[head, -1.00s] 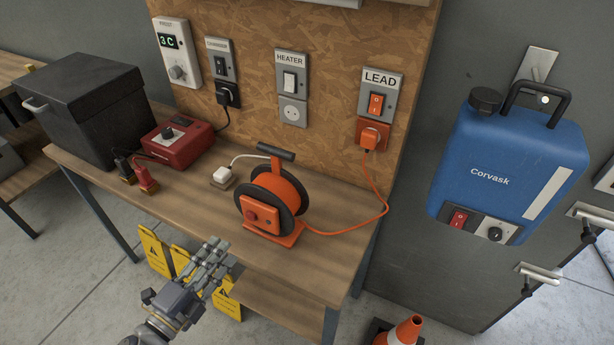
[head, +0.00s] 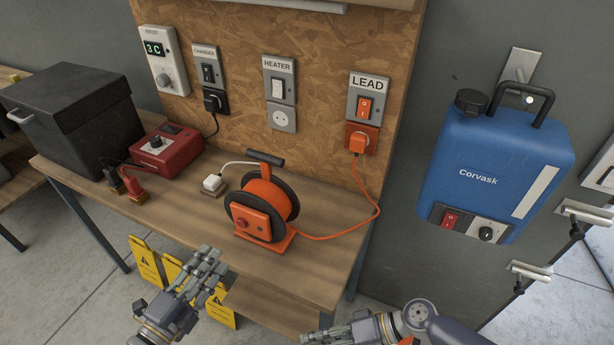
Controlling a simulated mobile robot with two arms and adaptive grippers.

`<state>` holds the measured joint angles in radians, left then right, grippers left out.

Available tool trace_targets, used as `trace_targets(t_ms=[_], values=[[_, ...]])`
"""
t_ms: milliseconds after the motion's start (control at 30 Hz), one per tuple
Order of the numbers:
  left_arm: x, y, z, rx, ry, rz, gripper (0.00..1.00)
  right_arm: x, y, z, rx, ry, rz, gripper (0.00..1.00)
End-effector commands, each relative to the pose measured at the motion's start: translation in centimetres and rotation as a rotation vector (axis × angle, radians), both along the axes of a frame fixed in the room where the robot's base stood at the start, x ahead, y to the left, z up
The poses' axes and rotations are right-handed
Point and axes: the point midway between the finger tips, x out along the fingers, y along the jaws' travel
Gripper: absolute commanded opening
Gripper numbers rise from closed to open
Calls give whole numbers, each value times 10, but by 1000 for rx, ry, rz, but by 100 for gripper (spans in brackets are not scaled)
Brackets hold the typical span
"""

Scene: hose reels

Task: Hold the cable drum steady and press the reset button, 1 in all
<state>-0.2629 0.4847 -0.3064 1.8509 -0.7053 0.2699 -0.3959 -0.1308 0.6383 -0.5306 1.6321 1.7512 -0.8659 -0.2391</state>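The orange cable drum (head: 268,204) with black rims stands upright on its orange foot near the front of the workbench. Its front plate carries a small red button (head: 243,224), which I take for the reset button. My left gripper (head: 214,262) is in front of the bench edge, below and left of the drum. Its fingers are extended, look open and empty, and touch nothing. My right gripper (head: 312,338) shows at the bottom edge, below the bench and clear of the drum. It is partly cut off, so its opening cannot be judged.
An orange lead runs from the drum to the LEAD socket (head: 361,143). A white plug (head: 212,183), red box (head: 166,150) and black case (head: 72,112) sit left on the workbench (head: 175,215). Yellow signs (head: 147,262) stand below. A blue unit (head: 497,165) hangs right.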

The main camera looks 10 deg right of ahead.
Motion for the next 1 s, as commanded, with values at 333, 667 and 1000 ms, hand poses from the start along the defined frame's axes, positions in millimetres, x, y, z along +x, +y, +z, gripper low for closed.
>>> trace_targets(t_ms=[333,667,1000], values=[[0,0,0,0,0,0,33,126,14,151,-15,-643,153,37],[0,0,0,0,0,0,33,240,-16,245,-285,-1168,126,37],[0,0,0,0,0,0,33,269,-15,265,-352,-1271,113,37]])
